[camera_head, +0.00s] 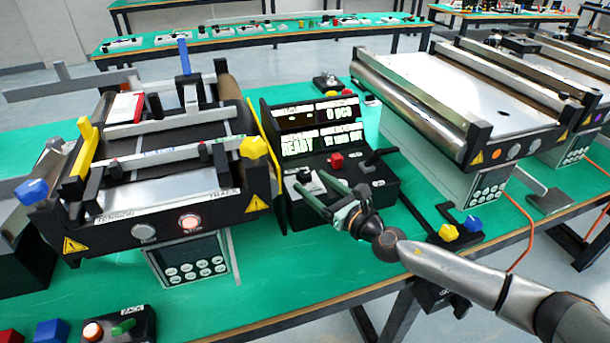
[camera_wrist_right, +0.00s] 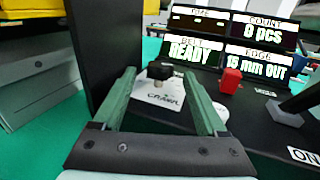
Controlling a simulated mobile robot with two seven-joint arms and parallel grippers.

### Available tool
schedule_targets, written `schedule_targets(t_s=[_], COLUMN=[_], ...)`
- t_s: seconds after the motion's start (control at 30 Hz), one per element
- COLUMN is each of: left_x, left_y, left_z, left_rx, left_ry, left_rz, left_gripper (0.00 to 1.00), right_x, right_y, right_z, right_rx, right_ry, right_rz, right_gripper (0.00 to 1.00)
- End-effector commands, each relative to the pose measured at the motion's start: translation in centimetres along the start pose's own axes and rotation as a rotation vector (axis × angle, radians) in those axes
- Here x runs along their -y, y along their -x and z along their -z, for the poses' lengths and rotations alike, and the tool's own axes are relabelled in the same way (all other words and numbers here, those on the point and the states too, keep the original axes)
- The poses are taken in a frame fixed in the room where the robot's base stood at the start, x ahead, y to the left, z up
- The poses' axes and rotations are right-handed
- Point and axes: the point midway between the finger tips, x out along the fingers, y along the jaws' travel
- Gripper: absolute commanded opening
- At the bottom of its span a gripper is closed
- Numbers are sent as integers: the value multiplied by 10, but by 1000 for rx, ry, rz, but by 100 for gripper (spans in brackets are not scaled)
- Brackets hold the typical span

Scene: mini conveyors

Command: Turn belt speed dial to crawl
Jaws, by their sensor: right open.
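The belt speed dial is a small black knob (camera_head: 304,174) on a white plate on the black control box, left of the red button. In the right wrist view the knob (camera_wrist_right: 160,69) stands on its white plate (camera_wrist_right: 158,93), whose near edge reads CRAWL. My right gripper (camera_head: 311,181) reaches in from the right, with its green fingers open. In the wrist view the fingers (camera_wrist_right: 158,76) are to either side of the dial, with gaps visible. I cannot tell whether either finger touches it. My left gripper is not in view.
The box's display (camera_head: 320,125) reads READY. A red button (camera_head: 336,160) and a black lever (camera_head: 376,157) sit close right of the dial. A conveyor with a yellow knob (camera_head: 253,147) stands left, another conveyor (camera_head: 455,90) right.

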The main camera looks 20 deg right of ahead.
Motion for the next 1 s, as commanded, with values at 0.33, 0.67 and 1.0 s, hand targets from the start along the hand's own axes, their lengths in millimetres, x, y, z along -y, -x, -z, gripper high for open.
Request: schedule_targets(t_s=[0.33,0.67,1.0], left_x=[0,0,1], left_y=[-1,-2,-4], left_z=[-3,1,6], left_rx=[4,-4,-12], left_ry=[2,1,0], left_rz=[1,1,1], left_gripper=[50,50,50], right_x=[-1,0,0], right_y=[-35,-37,-37], right_z=[1,1,1], right_rx=[0,-1,-1], right_ry=[-1,0,0], right_rz=[-1,-1,-1], right_gripper=[75,72,34])
